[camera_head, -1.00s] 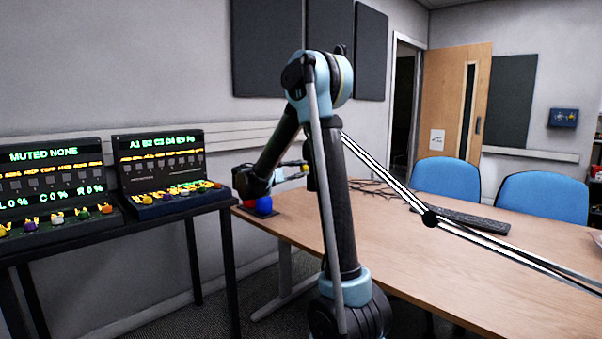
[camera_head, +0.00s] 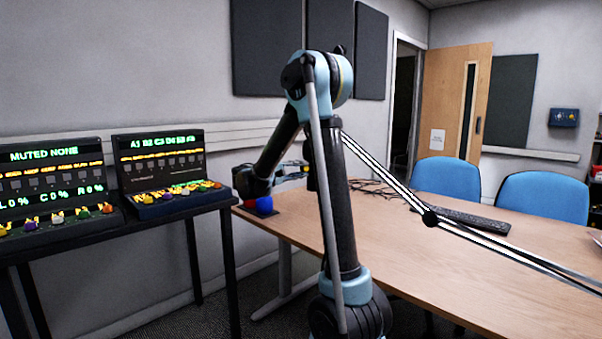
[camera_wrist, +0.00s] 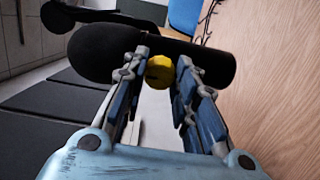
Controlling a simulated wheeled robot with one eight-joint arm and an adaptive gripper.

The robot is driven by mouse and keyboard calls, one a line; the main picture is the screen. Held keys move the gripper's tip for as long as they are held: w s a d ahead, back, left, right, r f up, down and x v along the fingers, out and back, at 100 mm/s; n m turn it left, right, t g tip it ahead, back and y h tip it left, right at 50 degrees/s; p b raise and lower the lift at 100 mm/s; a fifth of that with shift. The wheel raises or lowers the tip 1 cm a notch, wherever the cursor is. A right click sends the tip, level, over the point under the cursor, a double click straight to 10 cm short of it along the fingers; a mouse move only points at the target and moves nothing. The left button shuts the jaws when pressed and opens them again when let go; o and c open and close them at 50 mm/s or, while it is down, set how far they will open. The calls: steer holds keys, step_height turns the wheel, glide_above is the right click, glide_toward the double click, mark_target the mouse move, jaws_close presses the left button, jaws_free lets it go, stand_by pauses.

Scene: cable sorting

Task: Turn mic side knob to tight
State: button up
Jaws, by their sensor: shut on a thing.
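The mic (camera_wrist: 110,52) is a dark cylinder lying across the top of the wrist view, with a rounded foam-like end at left. Its yellow side knob (camera_wrist: 160,72) faces the wrist camera. My gripper (camera_wrist: 160,78) has one finger on each side of the knob and is shut on it. The knob's tight or loose setting cannot be read. In the head view my gripper (camera_head: 290,172) is small, at the end of my arm, above the far left of the table. A dark piece of the mic (camera_head: 312,178) shows beside my arm there; most of it is hidden.
A striped boom arm (camera_head: 385,175) slants across the wooden table (camera_head: 480,270). A keyboard (camera_head: 465,217) and cables lie on the table. Two lit control panels (camera_head: 160,170) stand at left. Blue chairs (camera_head: 447,178) are behind.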

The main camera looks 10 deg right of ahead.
steer(key=shift+f, duration=0.1)
steer(key=o, duration=1)
steer(key=shift+o, duration=0.2)
steer(key=v, duration=1.2)
